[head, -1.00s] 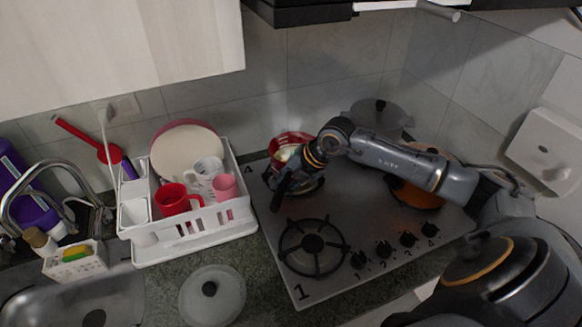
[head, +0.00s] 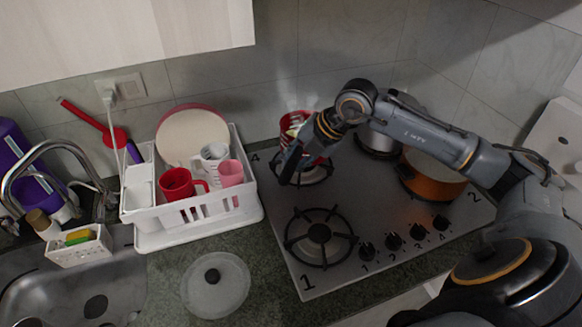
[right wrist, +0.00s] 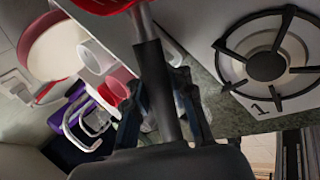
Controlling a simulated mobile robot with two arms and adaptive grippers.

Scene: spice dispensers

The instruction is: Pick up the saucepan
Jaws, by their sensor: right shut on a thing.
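The red saucepan (head: 291,121) shows in the head view at the back left of the stove, partly hidden by my right arm. Something pale and green shows inside it. It appears raised above the back-left burner (head: 318,172), whose grate shows below. My right gripper (head: 291,167) is shut on the saucepan's handle. In the right wrist view the dark handle (right wrist: 158,85) runs between the fingers of the right gripper (right wrist: 162,98), with the red pan body (right wrist: 100,4) at the top edge. My left gripper is not in view.
An orange pot (head: 430,186) and a steel pot (head: 377,143) stand on the stove's right and back. The front-left burner (head: 319,233) is empty. A white dish rack (head: 158,212) with cups and plates stands left. A round lid (head: 214,287) lies on the counter.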

